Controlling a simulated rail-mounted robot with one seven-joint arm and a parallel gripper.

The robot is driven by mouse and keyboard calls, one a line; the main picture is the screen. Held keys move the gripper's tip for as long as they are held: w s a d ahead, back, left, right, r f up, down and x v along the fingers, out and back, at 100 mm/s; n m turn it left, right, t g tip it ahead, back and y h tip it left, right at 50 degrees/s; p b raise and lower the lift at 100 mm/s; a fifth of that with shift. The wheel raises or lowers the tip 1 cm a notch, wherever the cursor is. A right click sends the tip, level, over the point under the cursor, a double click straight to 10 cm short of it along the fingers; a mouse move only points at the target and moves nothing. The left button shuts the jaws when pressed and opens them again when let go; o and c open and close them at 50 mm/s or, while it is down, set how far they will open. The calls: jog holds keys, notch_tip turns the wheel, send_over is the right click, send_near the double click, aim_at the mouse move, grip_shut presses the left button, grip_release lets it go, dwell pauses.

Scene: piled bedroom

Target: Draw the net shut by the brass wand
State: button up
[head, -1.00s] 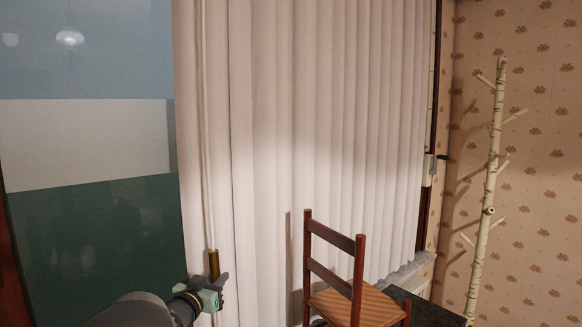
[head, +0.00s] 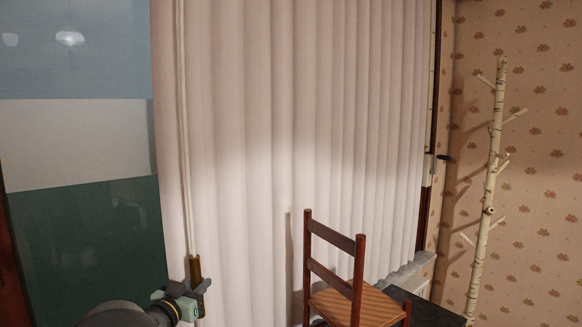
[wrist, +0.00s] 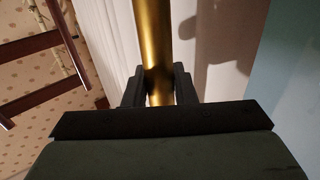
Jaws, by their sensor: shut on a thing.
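The net (head: 290,130) is a white pleated curtain that covers the window from its right side to a leading edge at the left. The brass wand (head: 195,268) hangs upright at that leading edge, under a long pale rod. My gripper (head: 198,288) is at the lower left in the head view, shut on the brass wand. In the wrist view the brass wand (wrist: 157,45) stands between the two dark fingers (wrist: 160,90).
A wooden chair (head: 333,258) stands in front of the net, beside a dark surface (head: 425,308). A birch coat stand (head: 490,190) is by the papered wall at right. Bare window pane (head: 85,235) shows left of the net.

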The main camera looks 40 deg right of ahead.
jog(key=o, duration=0.9)
jog(key=shift+a, duration=0.1)
jog(key=shift+o, duration=0.2)
jog(key=shift+p+v, duration=0.95)
jog(key=shift+v, duration=2.55)
jog(key=shift+s, duration=0.1)
jog(key=s+p, duration=0.1)
jog(key=s, duration=0.8)
jog(key=shift+s, duration=0.4)
